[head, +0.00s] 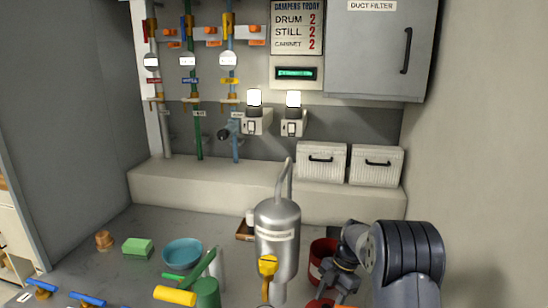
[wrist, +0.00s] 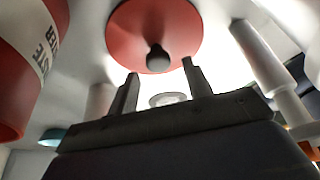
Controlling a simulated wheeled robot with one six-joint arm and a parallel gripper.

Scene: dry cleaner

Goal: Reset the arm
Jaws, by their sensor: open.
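My arm (head: 408,262) reaches in from the lower right in the head view. My gripper (head: 338,285) points down beside the steel canister, over the red items at the bottom edge. In the wrist view my gripper (wrist: 160,78) is open, with its two dark fingers apart. A red disc (wrist: 155,18) with a dark round knob lies just beyond the fingertips. The knob appears between the fingers' lines, and I see no grip on it. A red container with a white lettered label (wrist: 38,45) stands at the left of the wrist view.
The steel canister (head: 278,225) with a bent pipe stands close left of my gripper. A red can (head: 322,252) is behind it. A teal bowl (head: 183,252), green sponge (head: 138,248) and yellow-handled tool (head: 175,295) lie left. White bins (head: 377,165) sit on the back ledge.

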